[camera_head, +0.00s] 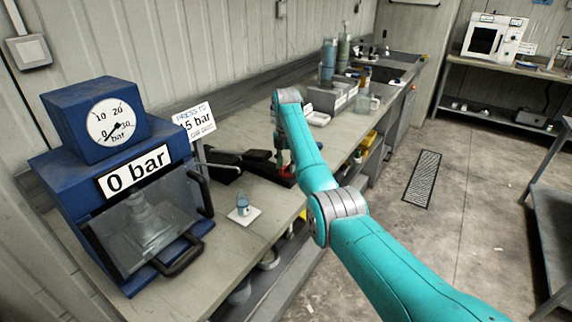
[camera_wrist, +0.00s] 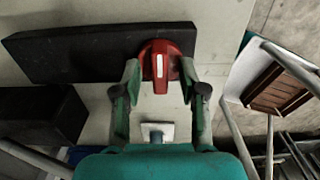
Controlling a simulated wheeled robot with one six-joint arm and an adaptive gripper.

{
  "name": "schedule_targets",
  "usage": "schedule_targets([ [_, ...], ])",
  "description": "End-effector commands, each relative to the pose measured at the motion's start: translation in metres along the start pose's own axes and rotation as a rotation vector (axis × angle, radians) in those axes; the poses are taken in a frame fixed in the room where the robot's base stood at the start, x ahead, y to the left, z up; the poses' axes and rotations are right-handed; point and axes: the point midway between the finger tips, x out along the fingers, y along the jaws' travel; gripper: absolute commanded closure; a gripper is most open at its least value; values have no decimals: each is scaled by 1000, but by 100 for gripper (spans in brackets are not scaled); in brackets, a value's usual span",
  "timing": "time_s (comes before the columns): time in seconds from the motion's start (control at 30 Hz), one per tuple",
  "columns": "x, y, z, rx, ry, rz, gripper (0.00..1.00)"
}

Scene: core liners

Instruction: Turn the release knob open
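The release knob (camera_wrist: 160,66) is red with a white mark that runs up and down in the wrist view. It sits at the edge of a long dark block (camera_wrist: 75,53). My gripper (camera_wrist: 160,75) is open, with one finger to the left and one to the right of the knob. Whether either finger touches it I cannot tell. In the head view a small red part shows below the end of my arm, but the knob's mark is not visible there. The blue press (camera_head: 62,190) shows a 0 bar display (camera_head: 134,172), and its gauge (camera_head: 112,122) needle points low.
A sign (camera_head: 195,121) reading 15 bar stands beside the press. A small blue cup (camera_head: 243,204) stands on a white tile (camera_head: 252,215) on the bench (camera_head: 222,238). Bottles (camera_head: 328,60) and trays stand farther back. The floor (camera_head: 465,190) to the right is mostly clear.

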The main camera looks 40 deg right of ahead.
Motion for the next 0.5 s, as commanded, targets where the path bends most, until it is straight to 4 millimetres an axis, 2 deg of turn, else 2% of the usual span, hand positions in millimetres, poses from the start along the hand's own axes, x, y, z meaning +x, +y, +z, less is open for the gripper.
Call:
schedule_targets([
  [0.23, -10, 0, 0, 0, -1, 2, 58],
  [0.5, -52, 0, 0, 0, -1, 1, 58],
])
